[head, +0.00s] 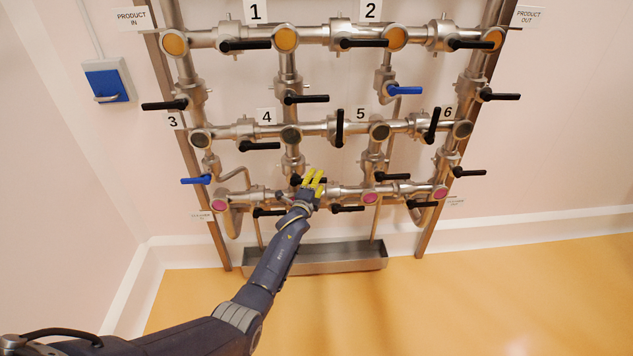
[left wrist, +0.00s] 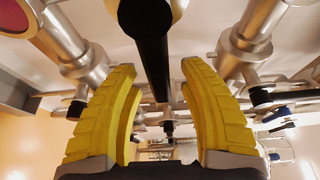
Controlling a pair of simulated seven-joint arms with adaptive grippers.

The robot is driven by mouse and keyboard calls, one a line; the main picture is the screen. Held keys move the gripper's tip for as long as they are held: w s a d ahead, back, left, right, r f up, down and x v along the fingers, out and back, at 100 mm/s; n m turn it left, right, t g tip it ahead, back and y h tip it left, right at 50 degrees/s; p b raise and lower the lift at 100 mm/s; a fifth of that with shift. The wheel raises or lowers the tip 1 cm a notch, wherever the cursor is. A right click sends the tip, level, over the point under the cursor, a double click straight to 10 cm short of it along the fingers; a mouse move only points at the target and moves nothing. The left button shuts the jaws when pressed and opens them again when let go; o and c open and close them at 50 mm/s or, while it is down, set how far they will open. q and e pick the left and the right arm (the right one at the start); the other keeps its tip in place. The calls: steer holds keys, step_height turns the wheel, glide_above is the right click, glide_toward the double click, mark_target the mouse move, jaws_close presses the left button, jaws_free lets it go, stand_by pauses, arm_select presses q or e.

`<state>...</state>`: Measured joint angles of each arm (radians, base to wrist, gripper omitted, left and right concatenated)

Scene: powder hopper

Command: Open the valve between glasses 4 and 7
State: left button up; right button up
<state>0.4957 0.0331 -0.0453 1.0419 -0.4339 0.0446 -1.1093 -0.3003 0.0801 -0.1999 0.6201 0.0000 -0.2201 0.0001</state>
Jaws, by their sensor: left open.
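Glass 4 (head: 291,135) is a dark round sight glass in the middle row. A vertical pipe (head: 292,160) runs down from it to the bottom row. On this pipe a black valve handle (head: 296,180) lies crosswise, partly hidden by my left gripper (head: 314,180). No label 7 is readable; the joint below glass 4 is covered by my gripper. In the left wrist view a black handle (left wrist: 152,50) runs between the open yellow fingers of the left gripper (left wrist: 160,75), with gaps on both sides. My right gripper is not in view.
Other black handles, such as one left of the pipe (head: 260,146) and one below (head: 348,209), sit close by. Blue handles (head: 405,90) (head: 196,180) are farther off. A steel trough (head: 340,256) stands beneath the pipes. The floor in front is clear.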

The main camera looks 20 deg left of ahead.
arm_select(q)
jaws_close()
steer(key=shift+r, duration=0.1)
stand_by(0.5)
